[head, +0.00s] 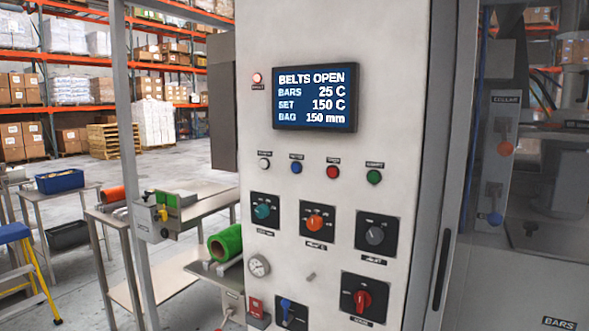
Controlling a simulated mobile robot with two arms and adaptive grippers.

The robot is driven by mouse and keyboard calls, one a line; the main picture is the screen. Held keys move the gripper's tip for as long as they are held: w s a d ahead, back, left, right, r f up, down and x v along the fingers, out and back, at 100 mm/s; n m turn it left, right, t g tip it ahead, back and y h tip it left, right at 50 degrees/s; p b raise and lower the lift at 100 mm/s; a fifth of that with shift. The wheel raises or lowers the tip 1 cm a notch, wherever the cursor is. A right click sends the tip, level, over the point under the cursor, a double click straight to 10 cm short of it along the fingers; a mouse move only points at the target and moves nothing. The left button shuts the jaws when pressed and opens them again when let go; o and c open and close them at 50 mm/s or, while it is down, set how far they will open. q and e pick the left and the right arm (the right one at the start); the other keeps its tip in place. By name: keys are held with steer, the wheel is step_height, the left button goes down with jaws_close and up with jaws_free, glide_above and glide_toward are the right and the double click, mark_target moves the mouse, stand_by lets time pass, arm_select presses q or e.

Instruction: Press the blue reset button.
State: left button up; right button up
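A small round blue button (296,168) sits on the light grey control panel (330,28), in a row below the screen. A white button (264,164) is to its left, and a red button (333,172) and a green button (374,177) are to its right. Small labels above them are too small to read surely. The screen (316,97) reads BELTS OPEN, BARS 25 C, SET 150 C, BAG 150 mm. Neither of my grippers shows in the head view.
Below the buttons are a teal knob (265,210), an orange knob (315,222), a dark grey knob (376,236) and a red rotary switch (362,301). A grey frame post (128,150) and benches stand left. A glazed cabinet (520,200) stands right. Nothing blocks the button row.

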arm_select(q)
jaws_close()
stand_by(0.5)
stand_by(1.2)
